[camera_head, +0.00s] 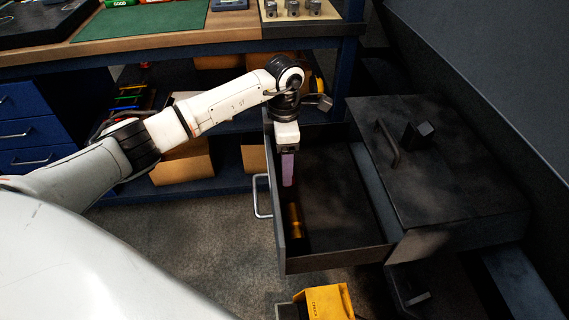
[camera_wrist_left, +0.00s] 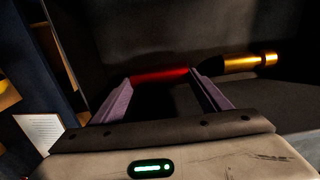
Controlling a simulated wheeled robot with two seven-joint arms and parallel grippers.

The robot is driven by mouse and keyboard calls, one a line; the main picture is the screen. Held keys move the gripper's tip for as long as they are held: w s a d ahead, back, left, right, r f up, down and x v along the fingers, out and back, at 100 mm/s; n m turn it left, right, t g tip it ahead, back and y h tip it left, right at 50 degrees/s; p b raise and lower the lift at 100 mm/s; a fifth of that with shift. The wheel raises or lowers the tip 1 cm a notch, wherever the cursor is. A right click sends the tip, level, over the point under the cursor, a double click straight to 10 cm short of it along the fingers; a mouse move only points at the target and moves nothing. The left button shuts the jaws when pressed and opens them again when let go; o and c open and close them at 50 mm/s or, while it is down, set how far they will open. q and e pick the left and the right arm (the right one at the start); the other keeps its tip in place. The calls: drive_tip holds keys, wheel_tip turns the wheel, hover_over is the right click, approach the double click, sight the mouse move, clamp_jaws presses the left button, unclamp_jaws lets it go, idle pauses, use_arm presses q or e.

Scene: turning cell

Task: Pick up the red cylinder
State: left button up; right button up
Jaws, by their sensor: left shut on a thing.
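The red cylinder (camera_wrist_left: 160,76) lies across between the two purple fingers of my left gripper (camera_wrist_left: 163,85) in the left wrist view. The fingers are shut on it at its ends. In the head view my left gripper (camera_head: 288,184) reaches down into an open dark drawer (camera_head: 345,245), near its left wall. The red cylinder cannot be made out in the head view. A gold cylinder (camera_head: 295,220) lies in the drawer just below the gripper; it also shows in the wrist view (camera_wrist_left: 250,62), right of the right finger. My right gripper is not in view.
The drawer's left wall and metal handle (camera_head: 262,196) are close to the gripper. A dark box-like unit with a handle (camera_head: 440,170) stands on the right. A wooden workbench (camera_head: 180,40) is behind. The drawer's right part is empty.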

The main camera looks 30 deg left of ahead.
use_arm(q)
wheel_tip(320, 180, up, 17)
drive_tip(key=s+d+m+p, duration=0.1)
drive_tip(key=s+d+m, duration=0.1)
drive_tip(key=s+m, duration=0.3)
drive_tip(key=s+d+m+p, duration=0.1)
drive_tip(key=s+m, duration=0.4)
drive_tip(key=m, duration=0.6)
drive_tip(key=s+d+f+m, duration=0.1)
drive_tip(key=s+d+m, duration=0.2)
drive_tip(key=s+m, duration=0.2)
drive_tip(key=shift+s+d+m+p, duration=0.15)
drive_tip(key=shift+m+p, duration=0.05)
drive_tip(key=shift+m, duration=0.6)
drive_tip(key=shift+s+d+m+p, duration=0.1)
drive_tip(key=shift+s+m+p, duration=0.1)
drive_tip(key=shift+m, duration=0.6)
drive_tip(key=shift+s+d+f+m, duration=0.1)
drive_tip(key=shift+s+m, duration=0.3)
drive_tip(key=shift+m, duration=0.2)
